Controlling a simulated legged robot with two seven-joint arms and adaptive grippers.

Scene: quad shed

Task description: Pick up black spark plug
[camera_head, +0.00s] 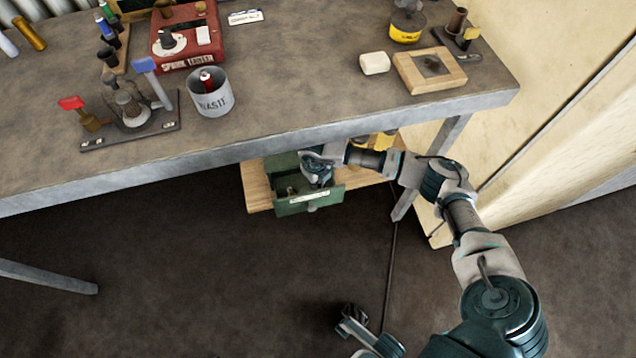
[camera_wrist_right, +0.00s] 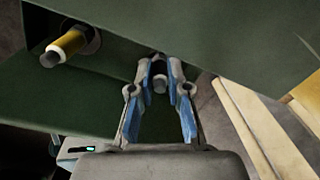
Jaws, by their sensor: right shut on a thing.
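A green drawer (camera_head: 300,205) stands pulled out below the workbench. My right gripper (camera_head: 318,180) is at the right side of the drawer, reaching down into it. In the right wrist view, my right gripper (camera_wrist_right: 158,95) has its blue-padded fingers closed around a small dark piece with a grey end, apparently the black spark plug (camera_wrist_right: 159,80). Most of it is hidden by the fingers. A yellow-brass plug (camera_wrist_right: 68,43) lies apart from the fingers, to the left. My left gripper (camera_head: 352,322) seems to show small and dark at the bottom; its fingers are unclear.
The workbench (camera_head: 230,140) overhangs the drawer, its front edge close above my right wrist. A wooden shelf board (camera_head: 256,188) lies under the drawer. A bench leg (camera_head: 403,205) and a pale cabinet (camera_head: 560,130) stand to the right. The floor in front is clear.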

